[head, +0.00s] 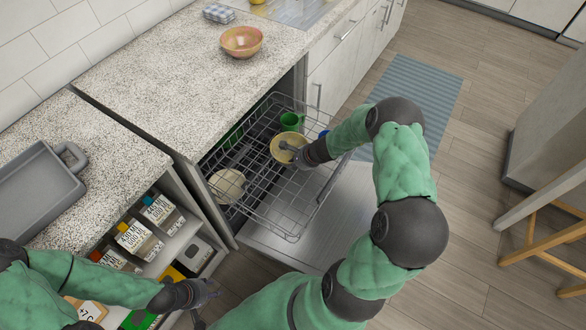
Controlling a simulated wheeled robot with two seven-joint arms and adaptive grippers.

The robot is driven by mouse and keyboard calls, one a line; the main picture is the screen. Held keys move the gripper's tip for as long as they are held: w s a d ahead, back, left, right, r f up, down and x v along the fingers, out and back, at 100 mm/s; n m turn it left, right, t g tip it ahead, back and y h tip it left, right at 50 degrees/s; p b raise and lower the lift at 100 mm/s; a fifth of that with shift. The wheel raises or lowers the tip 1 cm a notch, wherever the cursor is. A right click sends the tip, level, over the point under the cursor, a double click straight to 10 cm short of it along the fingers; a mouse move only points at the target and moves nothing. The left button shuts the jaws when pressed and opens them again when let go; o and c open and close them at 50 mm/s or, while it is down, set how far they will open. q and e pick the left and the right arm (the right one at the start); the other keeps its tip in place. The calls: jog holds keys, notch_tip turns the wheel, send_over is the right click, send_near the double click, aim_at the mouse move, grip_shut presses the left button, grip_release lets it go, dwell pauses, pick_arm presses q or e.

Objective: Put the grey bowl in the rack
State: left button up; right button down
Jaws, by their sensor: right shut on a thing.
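The rack (290,222) is a wire dishwasher rack pulled out from under the counter. A bowl (279,156) in it looks yellowish tan rather than grey. My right gripper (292,149) reaches in from the right and is shut on this bowl, partly covering it. The bowl is at the rack's right part; whether it rests on the wires is unclear. A cream round dish (228,182) sits in the rack's left part. My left gripper (208,290) is low at the left, away from the rack, its finger gap unclear. No plainly grey bowl shows.
A green cup (291,121) stands at the rack's back, with a blue item (324,133) beside it. An orange-pink bowl (241,41) is on the counter (180,85). A grey pan (35,190) is at the left.

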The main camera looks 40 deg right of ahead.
jog(key=shift+w+d+f, duration=0.15)
jog(key=shift+w+f, duration=0.2)
jog(key=shift+f, duration=0.1)
notch_tip(320, 180, down, 3)
jog(key=shift+r+b, duration=0.2)
jog(key=shift+b, duration=0.75)
jog(key=shift+f, duration=0.4)
jog(key=shift+f, duration=0.25)
jog(key=c, duration=1.4)
grip_release()
